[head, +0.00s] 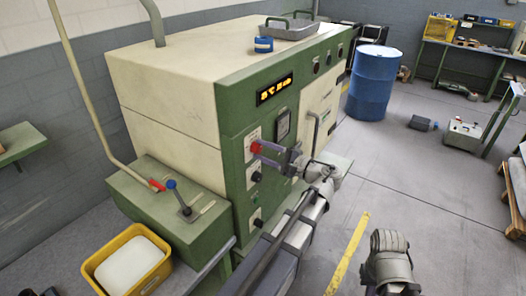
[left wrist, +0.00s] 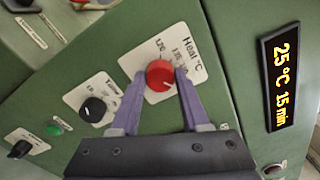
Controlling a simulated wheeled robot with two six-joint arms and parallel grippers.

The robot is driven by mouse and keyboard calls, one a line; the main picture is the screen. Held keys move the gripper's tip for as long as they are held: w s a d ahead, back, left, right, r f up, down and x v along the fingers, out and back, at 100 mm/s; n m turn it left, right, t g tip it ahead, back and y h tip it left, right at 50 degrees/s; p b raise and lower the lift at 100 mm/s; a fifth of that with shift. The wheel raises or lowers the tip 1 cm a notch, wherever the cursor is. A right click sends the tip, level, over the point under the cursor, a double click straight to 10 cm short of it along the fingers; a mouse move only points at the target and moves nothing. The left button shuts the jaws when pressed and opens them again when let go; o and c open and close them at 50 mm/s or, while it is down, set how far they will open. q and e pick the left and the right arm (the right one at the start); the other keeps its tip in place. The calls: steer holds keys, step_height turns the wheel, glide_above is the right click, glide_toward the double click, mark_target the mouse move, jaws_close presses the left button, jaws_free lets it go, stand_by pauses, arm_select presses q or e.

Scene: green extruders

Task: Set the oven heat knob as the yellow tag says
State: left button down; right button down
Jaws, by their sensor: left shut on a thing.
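The red heat knob (left wrist: 160,75) sits on a white dial plate marked "Heat °C" on the green oven front (left wrist: 225,75). In the head view the knob (head: 255,148) is at the tip of my left gripper (head: 262,152). The two purple fingers lie on either side of the knob, shut on it. A black display (left wrist: 280,75) reads "25 °C 15 min" in yellow. I make out no separate yellow tag. My right gripper's fingers do not show.
A black timer knob (left wrist: 93,108) is beside the heat knob. A yellow bin (head: 92,263) stands low at the left, near a lever with a blue ball (head: 171,184). A blue drum (head: 372,84) stands beyond the oven. Open floor lies to the right.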

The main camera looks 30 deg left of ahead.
arm_select(q)
steer(key=shift+m, duration=0.6)
steer(key=shift+c, duration=2)
jaws_free()
steer(key=d, duration=0.8)
steer(key=shift+s, duration=0.35)
